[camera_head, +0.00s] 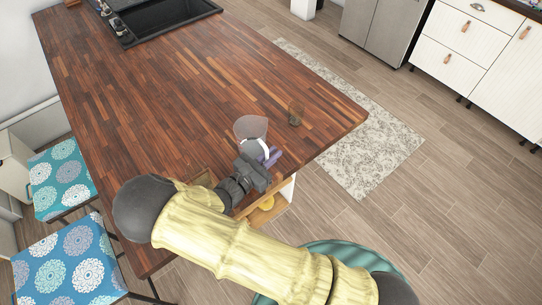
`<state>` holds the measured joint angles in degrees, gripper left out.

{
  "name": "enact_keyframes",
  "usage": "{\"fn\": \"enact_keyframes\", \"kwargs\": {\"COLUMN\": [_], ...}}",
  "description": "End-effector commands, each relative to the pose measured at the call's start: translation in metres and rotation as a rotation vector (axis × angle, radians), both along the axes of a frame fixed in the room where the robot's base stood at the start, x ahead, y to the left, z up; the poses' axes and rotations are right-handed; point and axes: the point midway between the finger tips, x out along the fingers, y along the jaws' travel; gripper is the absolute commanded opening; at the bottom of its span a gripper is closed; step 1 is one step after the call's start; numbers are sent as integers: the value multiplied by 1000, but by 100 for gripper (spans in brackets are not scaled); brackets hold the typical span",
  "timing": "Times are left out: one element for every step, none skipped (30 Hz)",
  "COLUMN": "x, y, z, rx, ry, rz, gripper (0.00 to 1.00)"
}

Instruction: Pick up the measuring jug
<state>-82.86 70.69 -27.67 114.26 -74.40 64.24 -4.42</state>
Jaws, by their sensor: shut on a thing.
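The measuring jug (250,127) is a clear, greyish vessel near the front right part of the wooden counter (180,90). My gripper (262,158) reaches it from the front and is shut on it, at its near side. The fingers and the lower part of the jug overlap, so the exact grip point is hard to see. I cannot tell whether the jug's base touches the counter.
Patterned chairs (60,178) stand at the left. The middle of the counter is clear.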

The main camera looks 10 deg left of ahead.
Motion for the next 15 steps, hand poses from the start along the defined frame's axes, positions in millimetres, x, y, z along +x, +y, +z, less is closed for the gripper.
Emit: {"fn": "enact_keyframes", "kwargs": {"x": [0,0,0,0,0,0,0,0,0,0,0,0,0,0,0], "y": [0,0,0,0,0,0,0,0,0,0,0,0,0,0,0], "z": [4,6,9,12,14,18,20,23,27,30,33,37,41,44,48], "rx": [1,1,2,3,3,2,3,2,2,3,3,3,3,3,3], "ry": [-2,-2,-2,-3,-3,-2,-2,-1,-1,-2,-2,-2,-2,-2,-2], "rz": [0,0,0,0,0,0,0,0,1,1,1,0,0,-1,-1], "gripper": [0,0,0,0,0,0,0,0,0,0,0,0,0,0,0]}}
